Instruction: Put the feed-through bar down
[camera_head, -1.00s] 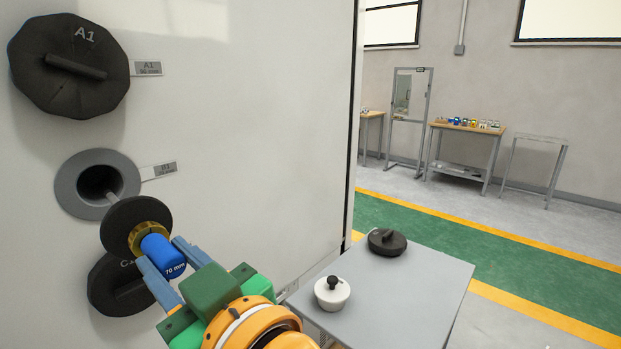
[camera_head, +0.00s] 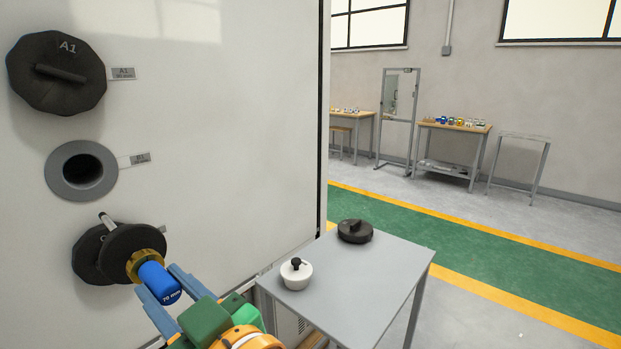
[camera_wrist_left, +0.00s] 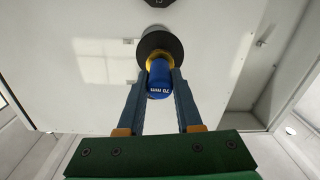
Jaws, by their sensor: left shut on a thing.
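The feed-through bar (camera_head: 133,254) has a blue grip marked 70 mm, a gold collar, a black disc and a thin light rod end. My left gripper (camera_head: 170,286) is shut on its blue grip, in front of the white wall. The left wrist view shows the blue grip (camera_wrist_left: 160,80) between both fingers. The bar is clear of the open grey port (camera_head: 80,171) and overlaps the black C1 plug (camera_head: 88,256) in the picture. My right gripper is not in view.
A grey table (camera_head: 365,275) stands to the right of my left gripper. A white lidded pot (camera_head: 297,274) and a black plug (camera_head: 355,231) stand on it; its right part is bare. The black A1 plug (camera_head: 57,73) is in the wall above. Workbenches stand far back.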

